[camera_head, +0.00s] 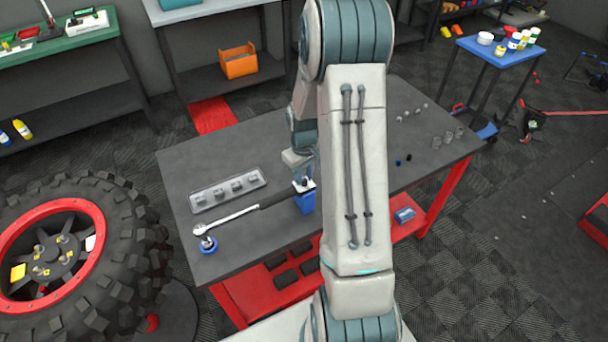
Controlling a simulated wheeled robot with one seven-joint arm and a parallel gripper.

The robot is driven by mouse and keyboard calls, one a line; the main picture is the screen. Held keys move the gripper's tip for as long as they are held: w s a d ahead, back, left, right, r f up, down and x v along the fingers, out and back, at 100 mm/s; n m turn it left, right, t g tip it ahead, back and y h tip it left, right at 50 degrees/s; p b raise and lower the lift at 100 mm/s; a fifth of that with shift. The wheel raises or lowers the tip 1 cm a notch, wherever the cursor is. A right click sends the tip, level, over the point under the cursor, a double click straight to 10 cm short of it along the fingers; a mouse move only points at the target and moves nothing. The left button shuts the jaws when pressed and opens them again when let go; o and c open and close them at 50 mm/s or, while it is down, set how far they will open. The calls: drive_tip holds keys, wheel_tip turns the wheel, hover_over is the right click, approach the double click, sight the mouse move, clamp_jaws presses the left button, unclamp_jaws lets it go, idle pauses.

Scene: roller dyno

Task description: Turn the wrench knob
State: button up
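A long wrench (238,215) lies across the left part of the dark grey table, with a silver shaft and a black grip. Its head is at the left, by a small blue round holder (207,245). The grip's right end reaches a small blue block (305,202) near the middle of the table. My gripper (303,187) points down at that end, just above the block. The fingers are small and partly covered by my own wrist. I cannot tell whether they touch the wrench or are open or shut. The knob itself cannot be made out.
A grey tray (194,197) with several sockets lies behind the wrench. Several small sockets (436,141) stand at the table's right. My arm hides the table's middle. A large tyre (130,235) stands left of the table. A blue-topped stand (490,49) is at the back right.

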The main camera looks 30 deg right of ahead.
drive_tip(key=shift+f, duration=0.75)
clamp_jaws()
drive_tip(key=shift+m+b, duration=0.3)
drive_tip(key=m+b, duration=0.2)
drive_tip(key=shift+f+m, duration=0.15)
drive_tip(key=shift+m, duration=0.15)
drive_tip(key=m+b, duration=0.2)
drive_tip(key=m, duration=0.3)
drive_tip(key=shift+b, duration=0.4)
drive_tip(key=shift+r+m, duration=0.2)
drive_tip(key=shift+m, duration=0.2)
